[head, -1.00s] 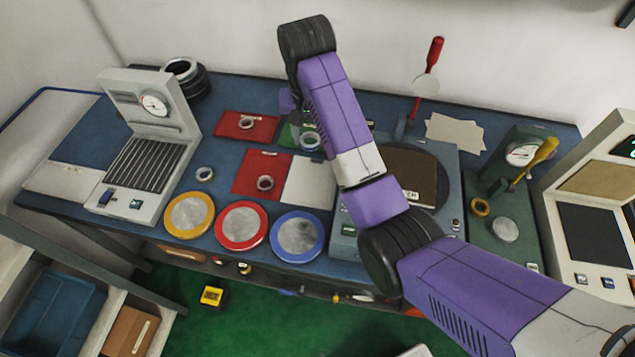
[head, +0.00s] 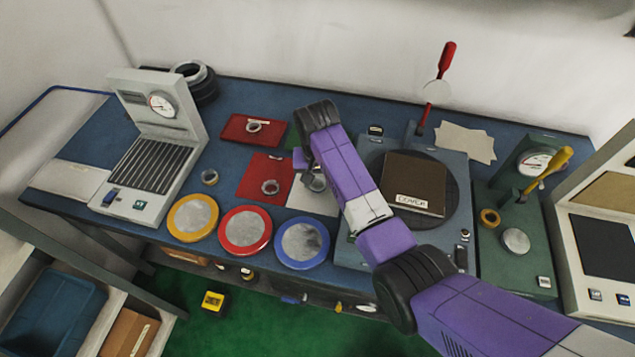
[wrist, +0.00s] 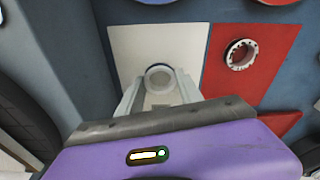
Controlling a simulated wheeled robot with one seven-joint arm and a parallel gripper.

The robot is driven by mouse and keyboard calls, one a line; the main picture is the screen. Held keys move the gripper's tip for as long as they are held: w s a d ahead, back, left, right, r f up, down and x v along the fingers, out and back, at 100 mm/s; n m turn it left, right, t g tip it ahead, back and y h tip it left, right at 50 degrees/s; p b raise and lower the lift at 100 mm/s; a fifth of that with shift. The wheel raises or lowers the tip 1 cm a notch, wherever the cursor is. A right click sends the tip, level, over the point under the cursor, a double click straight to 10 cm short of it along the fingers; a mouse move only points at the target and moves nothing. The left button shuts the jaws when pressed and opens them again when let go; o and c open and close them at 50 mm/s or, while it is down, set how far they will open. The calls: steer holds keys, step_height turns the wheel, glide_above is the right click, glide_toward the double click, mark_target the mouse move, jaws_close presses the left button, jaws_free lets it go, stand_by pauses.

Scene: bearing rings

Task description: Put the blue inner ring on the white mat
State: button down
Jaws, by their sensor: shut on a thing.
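The white mat (head: 306,203) lies on the blue bench, right of a red mat; in the wrist view the white mat (wrist: 135,45) fills the area ahead of my gripper. My gripper (wrist: 160,88) is shut on a pale ring (wrist: 150,71), which sits between the fingertips over the white mat. In the head view the ring (head: 317,184) shows just below my gripper (head: 308,172), partly hidden by my arm. Its blue colour is hard to make out. I cannot tell whether it touches the mat.
A red mat with a metal ring (head: 270,187) lies just left. Yellow, red and blue round dishes (head: 302,243) line the front edge. A turntable machine (head: 450,240) stands right. A red tray (head: 235,137) with another ring lies behind; a loose ring (head: 209,177) is further left.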

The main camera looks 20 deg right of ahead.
steer(key=shift+f, duration=0.8)
steer(key=shift+f, duration=0.15)
steer(key=c, duration=0.8)
jaws_free()
step_height(320, 180, up, 12)
steer(key=s, duration=0.1)
steer(key=shift+s+a, duration=0.15)
steer(key=shift+a, duration=0.15)
